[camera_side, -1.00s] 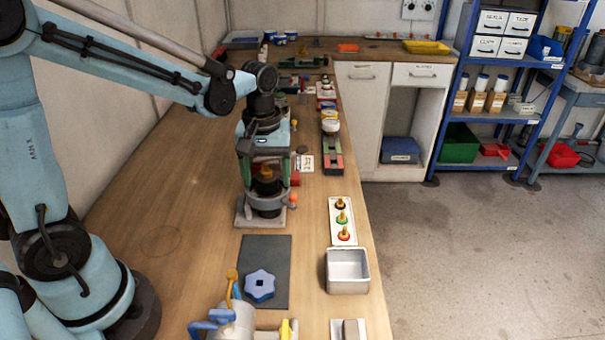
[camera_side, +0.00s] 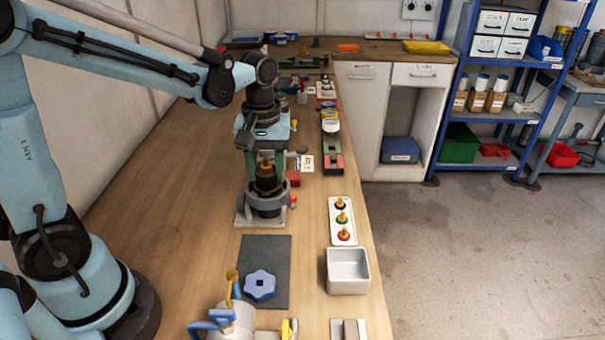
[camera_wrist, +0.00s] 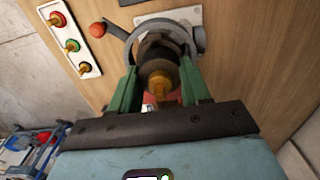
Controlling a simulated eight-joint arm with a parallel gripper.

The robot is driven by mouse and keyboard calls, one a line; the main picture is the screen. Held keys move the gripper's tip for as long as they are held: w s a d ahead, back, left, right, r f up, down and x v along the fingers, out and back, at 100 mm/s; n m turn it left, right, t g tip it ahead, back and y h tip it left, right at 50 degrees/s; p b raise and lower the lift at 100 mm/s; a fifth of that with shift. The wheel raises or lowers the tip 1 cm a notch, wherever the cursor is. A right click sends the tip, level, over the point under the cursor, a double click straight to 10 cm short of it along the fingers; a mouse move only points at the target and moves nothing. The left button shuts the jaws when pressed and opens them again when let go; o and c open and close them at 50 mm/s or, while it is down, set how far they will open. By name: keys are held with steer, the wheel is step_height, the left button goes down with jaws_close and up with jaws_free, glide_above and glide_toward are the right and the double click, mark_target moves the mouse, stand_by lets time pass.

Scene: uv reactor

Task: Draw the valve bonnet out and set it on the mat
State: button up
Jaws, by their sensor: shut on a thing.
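The valve bonnet (camera_side: 265,181) is a dark round part with a brass stem. It stands upright in the grey ring of the valve body (camera_side: 260,215). My gripper (camera_side: 266,171) is above the valve body and its green fingers are shut on the bonnet. In the wrist view, the fingers (camera_wrist: 160,80) flank the dark bonnet (camera_wrist: 158,52), with its brass stem between them. The bonnet's lower end is hidden inside the ring. The dark grey mat (camera_side: 265,249) lies in front of the valve body, with a blue star-shaped handwheel (camera_side: 260,285) on its near part.
A white tray with several coloured, brass-stemmed parts (camera_side: 342,220) and an empty white bin (camera_side: 347,272) stand right of the mat. A metal device with a blue handle (camera_side: 232,322) stands at the near edge. An orange-knobbed lever (camera_wrist: 98,30) sticks out beside the ring. Left bench is clear.

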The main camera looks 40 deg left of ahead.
mark_target(265, 159)
steer(key=shift+r, duration=1.25)
steer(key=shift+r, duration=0.1)
steer(key=shift+r, duration=0.95)
steer(key=shift+s+d+f+n, duration=0.1)
steer(key=shift+s+d+n, duration=0.45)
steer(key=shift+n, duration=0.55)
steer(key=s+d+f+n, duration=0.3)
steer(key=s+d+n, duration=0.3)
steer(key=n, duration=1)
steer(key=shift+s+d+f, duration=0.1)
steer(key=shift+f, duration=2.1)
steer(key=shift+s+d+f, duration=0.1)
steer(key=shift+f, duration=2.05)
